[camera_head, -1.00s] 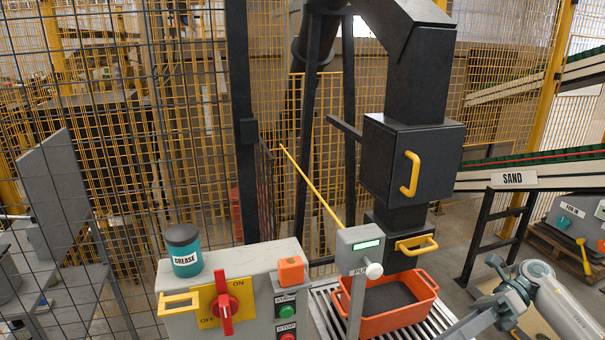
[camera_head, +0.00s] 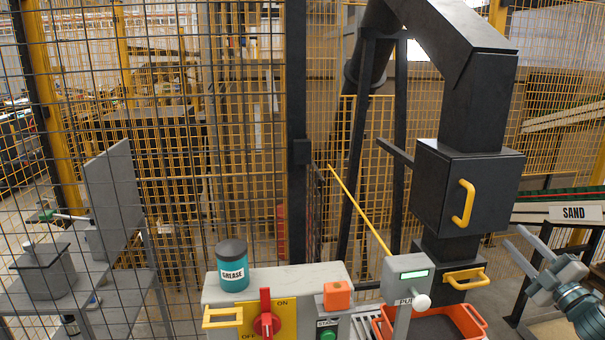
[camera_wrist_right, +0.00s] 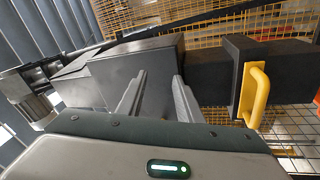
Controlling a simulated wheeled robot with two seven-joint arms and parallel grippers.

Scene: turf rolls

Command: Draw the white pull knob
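The white pull knob (camera_head: 421,302) sticks out from the front of a grey post-mounted box (camera_head: 409,273) with a lit green display and a PULL label, in the head view. A yellow rod (camera_head: 358,208) slants up and left from this box. My right gripper (camera_head: 514,236) is at the right edge of the head view, up and to the right of the knob and clear of it. Its two fingers are apart with nothing between them, as the right wrist view (camera_wrist_right: 160,76) also shows. The knob does not show in the wrist view. My left gripper is not in view.
A black chute with a yellow-handled box (camera_head: 468,172) stands behind the knob. An orange crate (camera_head: 468,322) of dark material sits below. Left of the knob are a control box with a red switch (camera_head: 265,314), an orange block (camera_head: 338,295) and a grease jar (camera_head: 232,266).

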